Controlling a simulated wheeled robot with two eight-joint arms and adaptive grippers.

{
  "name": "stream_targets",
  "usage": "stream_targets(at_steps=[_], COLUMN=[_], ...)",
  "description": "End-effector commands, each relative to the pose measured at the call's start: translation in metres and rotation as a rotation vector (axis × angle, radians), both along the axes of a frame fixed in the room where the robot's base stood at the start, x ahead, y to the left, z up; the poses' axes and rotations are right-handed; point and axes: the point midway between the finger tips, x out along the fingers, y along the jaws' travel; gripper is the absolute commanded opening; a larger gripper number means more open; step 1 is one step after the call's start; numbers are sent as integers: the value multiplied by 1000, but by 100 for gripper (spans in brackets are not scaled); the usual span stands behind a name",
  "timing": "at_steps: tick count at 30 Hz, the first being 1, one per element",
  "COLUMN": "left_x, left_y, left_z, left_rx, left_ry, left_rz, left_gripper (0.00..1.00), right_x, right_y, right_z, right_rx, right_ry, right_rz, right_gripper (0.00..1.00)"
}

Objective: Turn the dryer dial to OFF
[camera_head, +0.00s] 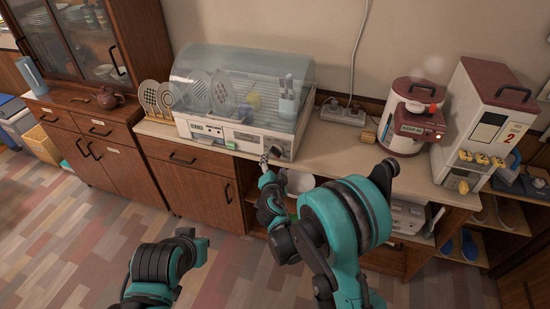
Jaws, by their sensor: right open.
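The dish dryer (238,138) stands on the counter, a white box with a clear domed cover and dishes inside. Its dark round dial (276,152) is at the right end of the front panel. The dial's pointer and the OFF mark are too small to read. My right gripper (264,159) is open, with its fingertips just in front of the panel, at the dial's lower left. I cannot tell whether they touch the dial. My left arm shows at the lower left, away from the dryer; its fingers are not visible.
Patterned plates (150,96) stand left of the dryer, and a brown teapot (107,98) sits further left. A power strip (343,113), a red-and-white cooker (405,125) and a tall white dispenser (482,125) are on the right.

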Motion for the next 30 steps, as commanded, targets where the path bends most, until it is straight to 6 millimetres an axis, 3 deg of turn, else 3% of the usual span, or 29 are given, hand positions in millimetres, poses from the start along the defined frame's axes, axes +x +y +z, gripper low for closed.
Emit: stream_targets(at_steps=[12, 24, 26, 30], left_x=[0, 0, 0, 0], left_y=[0, 0, 0, 0], left_z=[-22, -23, -23, -23], left_rx=[0, 0, 0, 0], left_ry=[0, 0, 0, 0], left_rz=[0, 0, 0, 0], left_gripper=[0, 0, 0, 0], right_x=[60, 71, 71, 71], right_y=[-3, -3, -3, -3], right_z=[-19, -19, -19, -20], right_rx=[0, 0, 0, 0], right_ry=[2, 1, 1, 1], right_rz=[-3, -1, -1, -1], right_gripper=[64, 64, 51, 14])
